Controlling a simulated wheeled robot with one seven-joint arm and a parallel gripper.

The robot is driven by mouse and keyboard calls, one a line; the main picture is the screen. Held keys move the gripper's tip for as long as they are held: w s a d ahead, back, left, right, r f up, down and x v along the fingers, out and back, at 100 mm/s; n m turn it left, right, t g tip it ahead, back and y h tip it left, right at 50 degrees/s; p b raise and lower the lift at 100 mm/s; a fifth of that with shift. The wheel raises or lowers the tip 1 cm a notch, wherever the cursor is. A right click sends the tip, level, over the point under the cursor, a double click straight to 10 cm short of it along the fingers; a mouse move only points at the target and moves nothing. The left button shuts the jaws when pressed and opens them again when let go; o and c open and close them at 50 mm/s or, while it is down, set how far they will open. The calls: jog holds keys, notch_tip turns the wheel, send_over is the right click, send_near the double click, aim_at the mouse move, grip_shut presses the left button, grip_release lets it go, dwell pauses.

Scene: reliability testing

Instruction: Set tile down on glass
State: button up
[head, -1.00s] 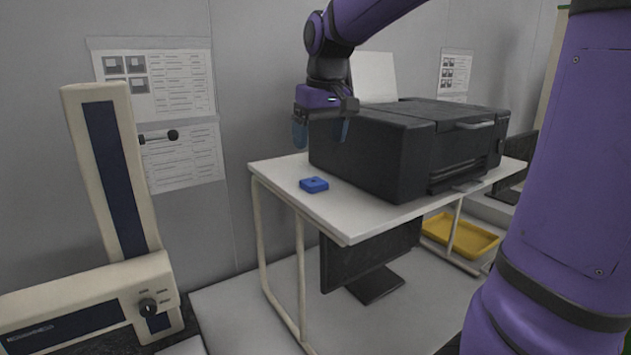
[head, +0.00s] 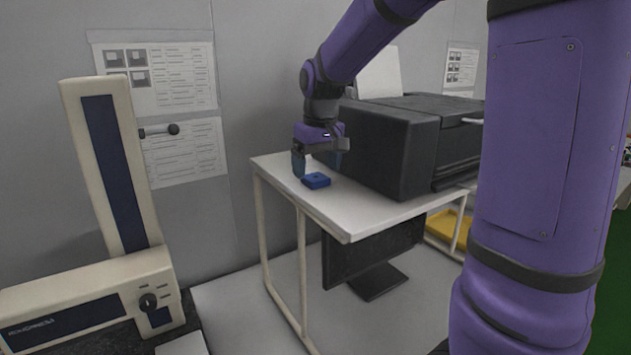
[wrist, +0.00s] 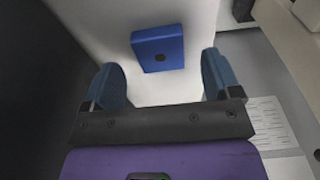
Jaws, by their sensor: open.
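A small blue tile (head: 316,180) with a dark round spot lies flat on the white table (head: 345,220), near its left end. It also shows in the wrist view (wrist: 158,48), ahead of the fingertips and between their lines. My gripper (head: 318,165) is open and empty, low over the table just behind the tile. Its two blue-grey fingers (wrist: 163,85) stand apart in the wrist view, and nothing is between them. I cannot make out a glass surface for certain in either view.
A black printer (head: 395,145) stands on the table close to the right of my gripper. A monitor (head: 370,255) and a yellow tray (head: 447,228) are below the table. A cream machine with an upright column (head: 115,165) stands at the left. The table's front left is bare.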

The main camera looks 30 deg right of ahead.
jog(key=shift+w+f, duration=0.15)
jog(key=shift+f, duration=1.05)
jog(key=c, duration=1.1)
jog(key=shift+r, duration=0.2)
